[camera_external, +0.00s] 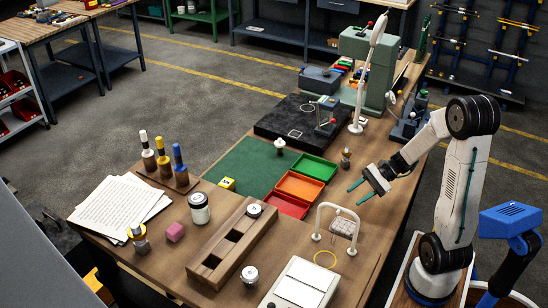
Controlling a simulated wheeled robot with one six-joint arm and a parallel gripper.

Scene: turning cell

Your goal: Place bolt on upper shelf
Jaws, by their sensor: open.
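My gripper (357,192) is open and empty, above the right side of the bench, with its two teal fingers pointing left. I cannot tell for sure which thing is the bolt. A small brown and metal piece (346,158) stands upright beyond the gripper. A silver knob-like piece (280,146) stands at the green mat's far edge. Another silver piece (249,275) is at the bench's near side, and a round one (254,210) sits on the wooden slotted block (211,272). No shelf on the bench is clearly an upper shelf.
Green (314,168), orange (299,187) and red (286,206) trays lie left of the gripper. A white-framed cradle (338,228) stands close in front of it. A tall white lamp-like post (363,85) rises behind. The green mat (240,162) has free room.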

